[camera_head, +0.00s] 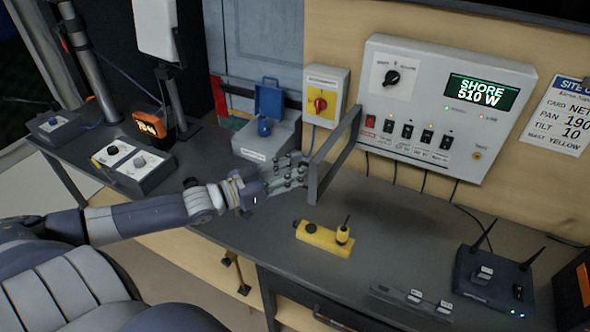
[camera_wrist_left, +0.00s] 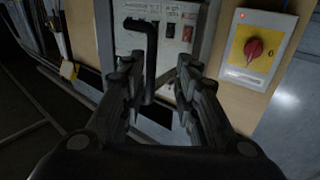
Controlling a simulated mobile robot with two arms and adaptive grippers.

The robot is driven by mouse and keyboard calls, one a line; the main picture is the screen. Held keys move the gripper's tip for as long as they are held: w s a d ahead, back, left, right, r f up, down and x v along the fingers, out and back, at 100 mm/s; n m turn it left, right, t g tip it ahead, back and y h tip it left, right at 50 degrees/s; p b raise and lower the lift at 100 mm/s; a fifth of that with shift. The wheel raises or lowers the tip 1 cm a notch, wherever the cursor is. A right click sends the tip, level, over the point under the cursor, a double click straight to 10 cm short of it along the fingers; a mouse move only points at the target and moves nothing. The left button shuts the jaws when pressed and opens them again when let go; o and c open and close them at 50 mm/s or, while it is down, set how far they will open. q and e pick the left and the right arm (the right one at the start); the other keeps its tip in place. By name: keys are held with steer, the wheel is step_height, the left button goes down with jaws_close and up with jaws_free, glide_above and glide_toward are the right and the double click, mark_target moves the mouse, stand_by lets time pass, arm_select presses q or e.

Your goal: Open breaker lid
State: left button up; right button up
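The breaker lid is a grey-framed clear panel (camera_head: 335,150). In the head view it stands swung out from the left side of the grey switch panel (camera_head: 445,100), leaving the row of breaker switches (camera_head: 408,131) uncovered. My left gripper (camera_head: 303,172) is at the lid's near, lower edge; contact is unclear. In the left wrist view its fingers (camera_wrist_left: 158,88) are spread apart. A dark bent bar (camera_wrist_left: 151,55), perhaps part of the lid, shows between them, nearer the left finger. The switches show behind it. My right gripper is not in view.
A red-and-yellow rotary switch box (camera_head: 320,100) is on the wall left of the lid. A blue-lidded socket box (camera_head: 268,130) stands behind my left gripper. A yellow device (camera_head: 322,238) lies on the bench in front. A dark router (camera_head: 495,280) stands at right.

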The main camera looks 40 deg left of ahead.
arm_select(q)
steer(key=shift+r, duration=0.3)
steer(key=v, duration=1.2)
steer(key=shift+f, duration=0.3)
steer(key=shift+a, duration=0.1)
stand_by(0.3)
